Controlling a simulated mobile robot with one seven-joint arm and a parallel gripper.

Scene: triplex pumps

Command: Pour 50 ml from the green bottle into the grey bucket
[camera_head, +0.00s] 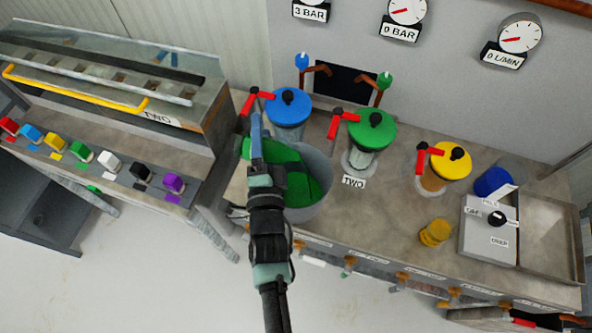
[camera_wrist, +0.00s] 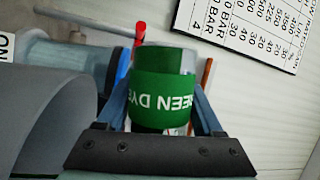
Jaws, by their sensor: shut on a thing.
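The green bottle (camera_wrist: 165,92), with a "GREEN DYE" label, is between the two blue fingers of my gripper (camera_wrist: 163,115). In the wrist view the label reads upside down. In the head view the bottle (camera_head: 247,148) is mostly hidden by my gripper (camera_head: 257,140), at the left rim of the grey bucket. The bottle looks tipped well over to its side; its mouth cannot be made out. The grey bucket (camera_head: 320,160) stands on the bench with green showing inside it. I cannot tell how much liquid that is. The bucket (camera_wrist: 50,115) fills the left of the wrist view.
Blue (camera_head: 290,105), green (camera_head: 371,130) and yellow (camera_head: 450,160) lidded pump vessels with red handles stand behind and right of the bucket. A yellow bottle (camera_head: 435,232) and scale (camera_head: 488,230) stand at right. A console with coloured switches (camera_head: 110,163) is at left.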

